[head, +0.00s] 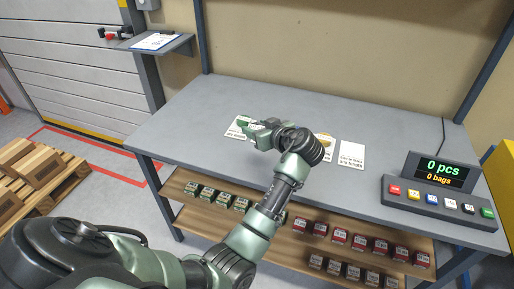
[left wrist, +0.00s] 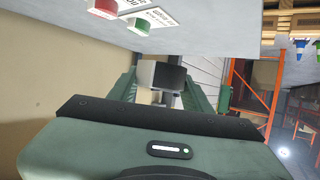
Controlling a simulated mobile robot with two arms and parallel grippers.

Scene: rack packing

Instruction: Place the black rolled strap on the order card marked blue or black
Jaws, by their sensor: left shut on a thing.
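My left gripper (head: 262,130) is over the back middle of the grey table, among the order cards. In the left wrist view its two green fingers (left wrist: 160,95) are shut on a dark, block-like thing, which looks like the black rolled strap (left wrist: 170,77). The strap is hidden in the head view. White cards lie on the table: a left card (head: 235,130) beside the gripper, a middle card (head: 327,150) and a right card (head: 351,155). The right card is bare; its print is too small to read surely. My right gripper is out of view.
In the left wrist view, a red piece (left wrist: 103,8) and a green piece (left wrist: 138,26) rest on cards. A counter panel (head: 439,185) reading 0 pcs stands at the table's right. A shelf (head: 270,225) below holds several small boxes. The table's back is clear.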

